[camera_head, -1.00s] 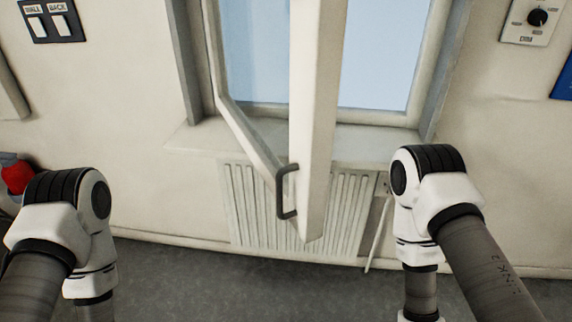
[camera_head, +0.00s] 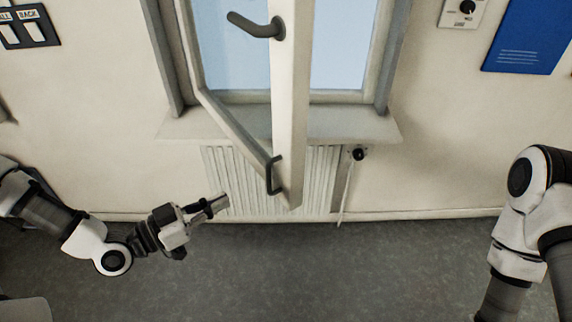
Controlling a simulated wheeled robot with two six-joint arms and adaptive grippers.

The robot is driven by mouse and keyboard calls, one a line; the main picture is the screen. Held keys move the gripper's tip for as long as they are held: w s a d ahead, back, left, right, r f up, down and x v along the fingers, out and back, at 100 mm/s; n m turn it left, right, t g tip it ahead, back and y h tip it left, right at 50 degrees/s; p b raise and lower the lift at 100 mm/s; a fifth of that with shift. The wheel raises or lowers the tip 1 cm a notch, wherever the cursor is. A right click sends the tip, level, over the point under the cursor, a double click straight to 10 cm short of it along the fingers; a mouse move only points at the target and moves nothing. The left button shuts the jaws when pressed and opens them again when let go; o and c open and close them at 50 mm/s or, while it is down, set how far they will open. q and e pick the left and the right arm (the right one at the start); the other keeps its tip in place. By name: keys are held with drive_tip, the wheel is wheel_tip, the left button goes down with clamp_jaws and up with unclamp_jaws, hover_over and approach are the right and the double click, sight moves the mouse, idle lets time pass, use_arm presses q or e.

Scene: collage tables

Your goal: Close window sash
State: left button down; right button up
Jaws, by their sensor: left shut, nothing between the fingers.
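The window sash (camera_head: 290,110) is a white frame swung open into the room, its near edge facing me. A grey lever handle (camera_head: 256,27) is on its upper part, and a dark pull handle (camera_head: 273,175) is near its lower corner. The window frame (camera_head: 384,60) stands behind it, with pale blue beyond. My left gripper (camera_head: 217,203) is shut and empty, to the left of the sash's lower corner and apart from it in the picture. My right arm shows at the right edge, but its gripper is out of view.
A grey sill (camera_head: 350,124) juts out above a white ribbed radiator (camera_head: 322,165). A dark valve knob (camera_head: 358,154) sits right of the radiator. A switch panel (camera_head: 28,27), a dial plate (camera_head: 462,10) and a blue poster (camera_head: 527,37) are on the wall. The grey floor (camera_head: 340,270) is clear.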

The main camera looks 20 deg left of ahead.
use_arm(q)
drive_tip(key=p, duration=0.2)
approach(287, 172)
drive_tip(key=x, duration=0.7)
drive_tip(key=shift+s+r, duration=0.1)
drive_tip(key=shift+r, duration=0.15)
drive_tip(key=shift+d+f, duration=0.1)
drive_tip(key=shift+d, duration=0.05)
drive_tip(key=shift+w+b, duration=0.25)
drive_tip(key=shift+b, duration=0.05)
